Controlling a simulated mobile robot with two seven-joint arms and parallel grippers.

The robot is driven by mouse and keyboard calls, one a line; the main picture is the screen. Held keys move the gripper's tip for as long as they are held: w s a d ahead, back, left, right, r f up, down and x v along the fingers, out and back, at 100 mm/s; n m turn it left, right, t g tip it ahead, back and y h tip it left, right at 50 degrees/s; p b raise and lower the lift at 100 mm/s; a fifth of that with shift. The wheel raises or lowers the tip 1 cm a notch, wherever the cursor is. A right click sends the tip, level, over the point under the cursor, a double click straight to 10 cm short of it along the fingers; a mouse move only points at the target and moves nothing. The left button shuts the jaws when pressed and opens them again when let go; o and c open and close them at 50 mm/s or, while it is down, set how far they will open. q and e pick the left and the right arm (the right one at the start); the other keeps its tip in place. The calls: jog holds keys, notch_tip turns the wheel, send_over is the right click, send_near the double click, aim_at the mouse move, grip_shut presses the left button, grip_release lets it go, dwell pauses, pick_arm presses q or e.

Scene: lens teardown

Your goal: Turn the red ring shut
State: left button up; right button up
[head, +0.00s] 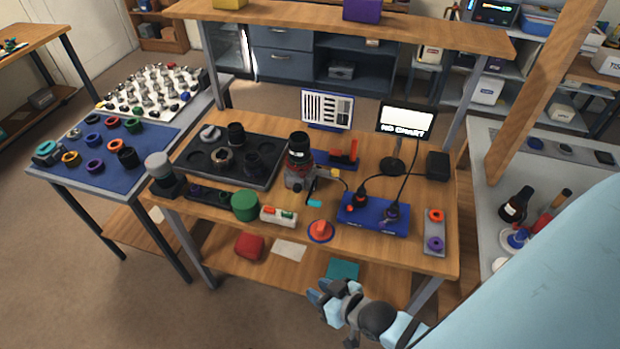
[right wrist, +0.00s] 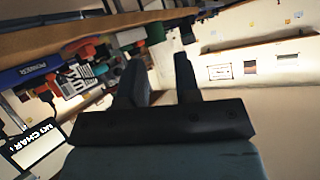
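A dark lens (head: 299,143) stands upright near the middle of the workbench, with a thin reddish band around its body, above a grey and red base. A red-orange ring (head: 435,215) lies on a grey plate at the bench's right front. A red knob (head: 320,227) sits on a blue disc at the front edge. I cannot tell for certain which is the red ring. My right gripper (head: 319,293) is in front of the bench, apart from these things. In the right wrist view its fingers (right wrist: 158,68) are apart with nothing between them. My left gripper is not in view.
A blue box (head: 373,216) with cables and a small screen (head: 406,119) stand right of the lens. A dark tray (head: 230,172) and a green cylinder (head: 245,206) are to its left. A raised shelf (head: 340,29) spans the back. A lower shelf (head: 225,257) lies under the bench.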

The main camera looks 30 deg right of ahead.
jog(key=w+d+m+t+b, duration=0.1)
jog(key=d+m, duration=0.1)
jog(key=w+d+f+m+t+b, duration=0.1)
jog(key=w+d+m, duration=0.1)
jog(key=shift+w+d+m, duration=0.2)
jog(key=shift+w+m, duration=0.1)
grip_shut()
jog(key=w+d+r+m+t+b, duration=0.2)
jog(key=w+d+m+t, duration=0.1)
jog(key=d+m, duration=0.4)
jog(key=w+d+r+m+t+h+b, duration=0.1)
jog(key=w+d+r+m+t+b, duration=0.1)
jog(key=w+d+m, duration=0.3)
jog(key=d+r+m+b, duration=0.1)
jog(key=d+m, duration=0.1)
jog(key=shift+w+d+m+t+h, duration=0.2)
jog(key=shift+d+m+t+h, duration=0.1)
jog(key=shift+d+m+t, duration=0.1)
